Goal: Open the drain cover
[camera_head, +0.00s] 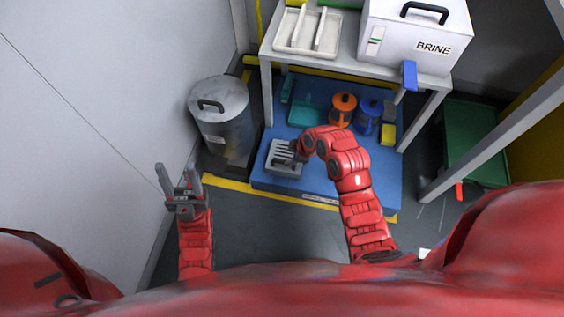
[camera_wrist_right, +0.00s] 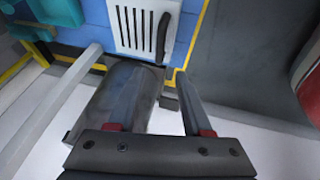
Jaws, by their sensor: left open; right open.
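The drain cover (camera_head: 283,163) is a light grey slotted plate on the blue platform, left of its middle. In the right wrist view the drain cover (camera_wrist_right: 128,28) lies at the top, with a dark curved handle (camera_wrist_right: 163,38) along its right side. My right gripper (camera_head: 291,153) is over the cover in the head view and hides part of it. In its wrist view the right gripper (camera_wrist_right: 160,78) is open and empty, its fingers pointing towards the cover's lower edge. My left gripper (camera_head: 178,172) is open and empty near the left wall.
A grey lidded bin (camera_head: 220,112) stands left of the platform (camera_head: 330,183). A table with a white tray (camera_head: 308,32) and a BRINE box (camera_head: 415,38) overhangs the back. Orange (camera_head: 343,108) and blue (camera_head: 368,118) containers stand behind my right arm. The front floor is clear.

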